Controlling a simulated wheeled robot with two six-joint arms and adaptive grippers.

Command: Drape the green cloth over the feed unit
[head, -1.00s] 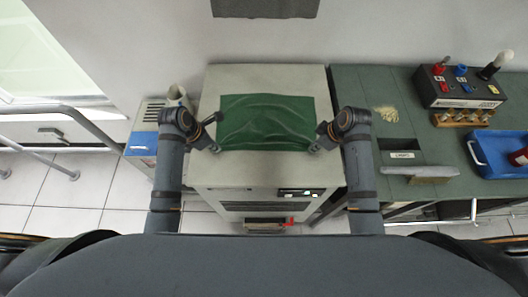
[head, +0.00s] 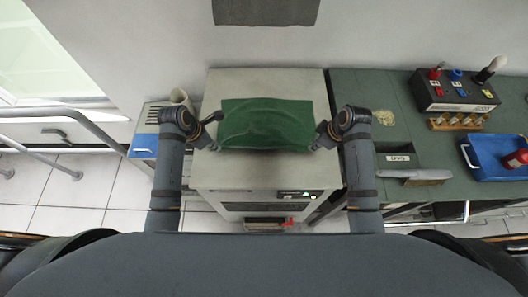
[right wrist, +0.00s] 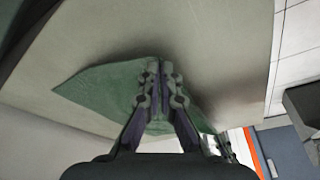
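The green cloth (head: 266,122) is spread above the pale top of the feed unit (head: 262,82) in the head view, with soft folds. My left gripper (head: 216,147) is at its near left corner and appears shut on it, though the fingertips are small there. My right gripper (head: 318,147) is at the near right corner. In the right wrist view its fingers (right wrist: 158,66) are together on the cloth (right wrist: 100,88), which shows on both sides of them. Whether the cloth's middle touches the top is unclear.
A green bench (head: 385,92) adjoins the unit on the right, with a black socket box (head: 455,92) and a blue tray (head: 480,168). A wall is behind.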

